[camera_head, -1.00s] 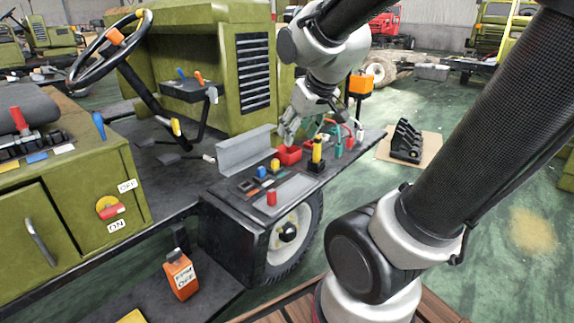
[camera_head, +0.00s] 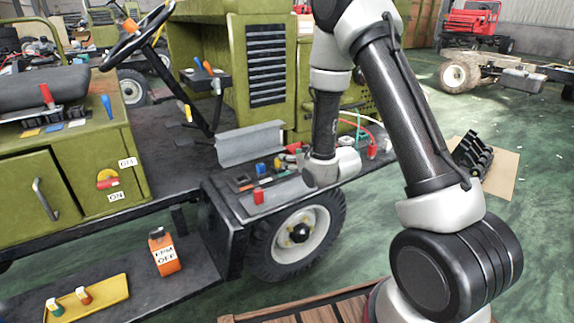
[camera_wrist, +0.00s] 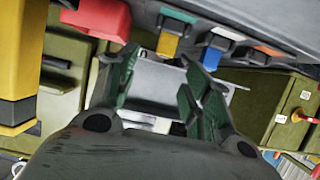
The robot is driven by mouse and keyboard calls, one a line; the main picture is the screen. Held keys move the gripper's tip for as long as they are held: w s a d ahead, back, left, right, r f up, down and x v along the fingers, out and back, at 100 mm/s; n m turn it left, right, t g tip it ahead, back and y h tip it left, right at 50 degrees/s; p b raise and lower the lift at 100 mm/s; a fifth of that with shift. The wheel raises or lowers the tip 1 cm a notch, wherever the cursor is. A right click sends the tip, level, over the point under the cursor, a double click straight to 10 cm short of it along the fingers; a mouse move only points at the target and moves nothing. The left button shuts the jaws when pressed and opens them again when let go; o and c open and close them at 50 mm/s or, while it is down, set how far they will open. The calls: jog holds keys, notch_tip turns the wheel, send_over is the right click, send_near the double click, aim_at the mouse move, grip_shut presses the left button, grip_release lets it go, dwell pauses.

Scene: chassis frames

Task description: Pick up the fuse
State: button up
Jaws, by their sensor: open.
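My gripper (camera_wrist: 158,82) is open in the wrist view, its two dark green fingers apart with nothing held between them. In the head view my wrist hides it above the side deck. Several small coloured pieces sit in a row on the deck: a blue piece (camera_head: 260,169) and a yellow piece (camera_head: 277,165) show in the head view. The wrist view shows the blue piece (camera_wrist: 219,41), the yellow piece (camera_wrist: 168,44) and an orange piece (camera_wrist: 267,50) beyond the fingertips. I cannot tell which piece is the fuse.
A red block (camera_wrist: 97,17) lies near the left finger, and a yellow-black post (camera_wrist: 18,70) stands farther left. A grey channel (camera_head: 250,146) lies along the deck. A red knob (camera_head: 258,195) stands at the front. A yellow tray (camera_head: 105,292) holds two small capped cylinders.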

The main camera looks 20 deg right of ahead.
aim_at(279, 164)
jog(key=x, duration=0.7)
jog(key=shift+s+a+f, duration=0.2)
jog(key=shift+a, duration=0.1)
jog(key=c, duration=0.9)
